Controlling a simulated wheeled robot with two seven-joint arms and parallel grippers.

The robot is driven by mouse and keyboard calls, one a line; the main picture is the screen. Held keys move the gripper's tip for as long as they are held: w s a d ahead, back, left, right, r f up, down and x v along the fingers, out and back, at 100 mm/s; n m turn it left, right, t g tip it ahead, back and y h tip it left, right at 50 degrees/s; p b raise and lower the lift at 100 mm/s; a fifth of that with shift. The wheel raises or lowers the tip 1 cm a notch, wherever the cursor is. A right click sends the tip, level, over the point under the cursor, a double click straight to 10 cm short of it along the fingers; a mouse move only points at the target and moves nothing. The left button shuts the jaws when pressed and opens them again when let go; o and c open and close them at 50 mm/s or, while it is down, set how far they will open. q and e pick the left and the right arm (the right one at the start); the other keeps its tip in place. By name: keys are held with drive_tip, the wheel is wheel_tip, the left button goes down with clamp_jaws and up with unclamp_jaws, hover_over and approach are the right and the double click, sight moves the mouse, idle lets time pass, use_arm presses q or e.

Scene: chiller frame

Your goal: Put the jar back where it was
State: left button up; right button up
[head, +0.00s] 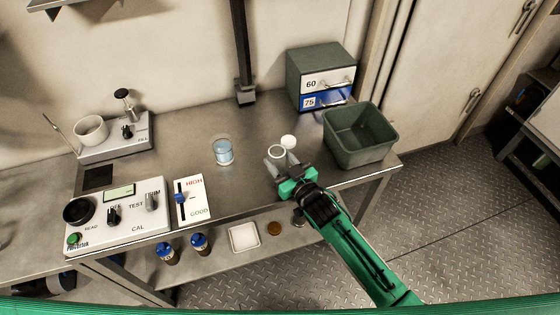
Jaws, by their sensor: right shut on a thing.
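My right gripper (281,163) comes in from the lower right and is over the front part of the steel bench (240,190). It is shut on a small jar (277,152) with a round white rim, between its fingertips. The jar looks upright; its lower part is hidden by the fingers, so I cannot tell whether it touches the bench. A round white lid-like disc (289,141) lies just behind it. A clear beaker (223,151) with bluish contents stands to the left, apart from the gripper. My left gripper is out of view.
A green open bin (360,152) stands right of the gripper, with a drawer cabinet (321,67) behind. A control box (120,217) and HIGH/GOOD panel (193,199) are left. Two blue-capped jars (200,244) and a white tray (244,237) sit on the lower shelf.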

drive_tip(key=shift+f, duration=0.2)
drive_tip(key=shift+f, duration=0.2)
drive_tip(key=o, duration=1)
drive_tip(key=shift+o, duration=0.2)
